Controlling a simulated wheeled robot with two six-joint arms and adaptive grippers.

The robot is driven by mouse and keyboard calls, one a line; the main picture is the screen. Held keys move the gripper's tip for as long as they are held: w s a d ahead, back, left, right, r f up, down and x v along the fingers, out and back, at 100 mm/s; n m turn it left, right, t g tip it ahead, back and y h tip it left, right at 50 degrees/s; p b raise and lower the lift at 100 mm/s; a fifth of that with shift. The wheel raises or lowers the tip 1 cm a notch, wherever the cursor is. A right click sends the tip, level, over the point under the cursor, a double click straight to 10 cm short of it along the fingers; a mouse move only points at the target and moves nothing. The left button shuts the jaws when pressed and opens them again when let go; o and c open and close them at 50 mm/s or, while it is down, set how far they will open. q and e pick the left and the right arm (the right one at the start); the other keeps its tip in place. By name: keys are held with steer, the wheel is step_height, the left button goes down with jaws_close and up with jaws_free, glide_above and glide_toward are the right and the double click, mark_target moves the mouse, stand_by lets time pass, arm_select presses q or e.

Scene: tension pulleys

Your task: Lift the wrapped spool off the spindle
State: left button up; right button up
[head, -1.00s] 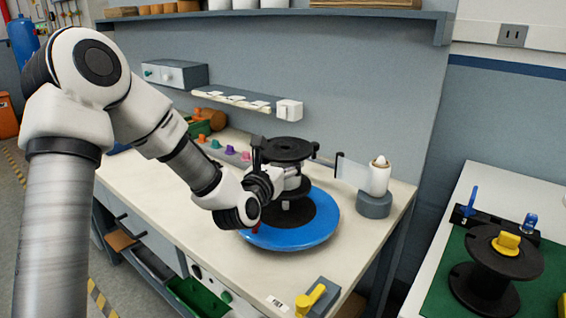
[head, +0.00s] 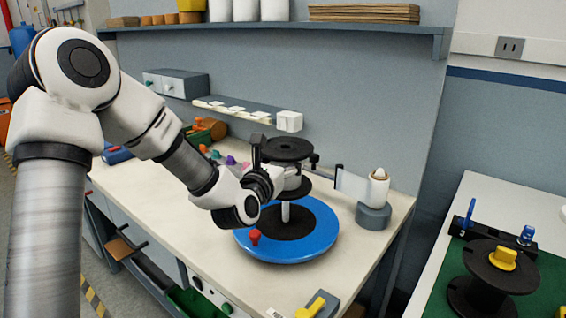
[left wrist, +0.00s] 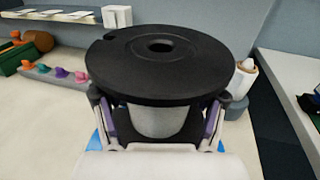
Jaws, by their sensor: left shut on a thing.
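The wrapped spool (head: 289,148) has black flanges and a pale wrapped middle. It is upright and raised above the blue turntable (head: 326,236). The light spindle (head: 285,212) stands on the turntable's black centre, below the spool. I cannot tell whether its tip is clear of the spool's bore. My left gripper (head: 285,178) is shut on the spool's middle, between the flanges. In the left wrist view, the top flange (left wrist: 165,65) hides much of the wrapped core (left wrist: 158,121), with one finger on each side. My right gripper is not in view.
A white film roll (head: 379,188) on a grey base stands right of the turntable, with a film sheet and dark post close to the spool. A red knob (head: 255,237) sits at the turntable's front left.

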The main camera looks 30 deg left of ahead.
mark_target(283, 149)
arm_select(q)
steer(key=shift+r, duration=0.1)
steer(key=shift+r+p, duration=0.75)
steer(key=shift+r, duration=0.8)
steer(key=shift+r+p, duration=1.15)
steer(key=shift+r, duration=0.9)
steer(key=shift+f, duration=0.1)
